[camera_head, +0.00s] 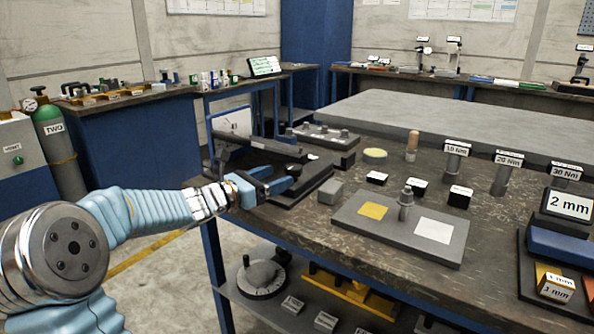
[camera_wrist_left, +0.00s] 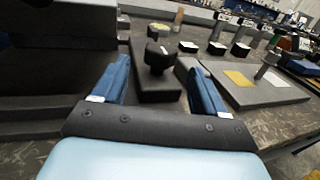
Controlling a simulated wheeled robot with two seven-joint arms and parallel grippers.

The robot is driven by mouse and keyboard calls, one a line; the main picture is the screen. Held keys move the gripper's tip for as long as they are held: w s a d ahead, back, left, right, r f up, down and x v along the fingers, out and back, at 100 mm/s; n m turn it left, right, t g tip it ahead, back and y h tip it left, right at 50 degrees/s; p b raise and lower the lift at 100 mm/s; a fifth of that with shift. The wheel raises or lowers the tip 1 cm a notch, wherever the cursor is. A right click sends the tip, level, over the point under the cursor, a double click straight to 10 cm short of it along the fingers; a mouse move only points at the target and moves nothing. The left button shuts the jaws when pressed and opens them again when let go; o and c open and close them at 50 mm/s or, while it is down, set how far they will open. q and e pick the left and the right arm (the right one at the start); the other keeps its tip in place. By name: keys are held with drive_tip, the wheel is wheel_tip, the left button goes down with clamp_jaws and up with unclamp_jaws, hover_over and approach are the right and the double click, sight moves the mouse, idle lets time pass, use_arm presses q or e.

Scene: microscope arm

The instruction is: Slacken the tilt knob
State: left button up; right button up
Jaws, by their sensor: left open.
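A dark knob (camera_wrist_left: 157,57) stands upright on a dark block (camera_wrist_left: 157,88) in the left wrist view. I take it to be the tilt knob. My left gripper (camera_wrist_left: 157,72) is open, with one blue finger on each side of the knob and a gap on both sides. In the head view my left gripper (camera_head: 284,179) is over the dark microscope stand (camera_head: 312,180) at the table's left side. There I cannot make out the knob; the gripper seems to cover it. My right gripper is not in view.
Right of the gripper are a small grey block (camera_head: 330,193), several black labelled blocks (camera_head: 417,188) and a grey plate (camera_head: 385,237) with yellow and white squares and a metal post (camera_head: 405,207). Labelled torque tools (camera_head: 504,178) stand further right. Bare tabletop lies in front of the plate.

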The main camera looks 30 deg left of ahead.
sight(287, 173)
use_arm(q)
drive_tip(key=x, duration=0.7)
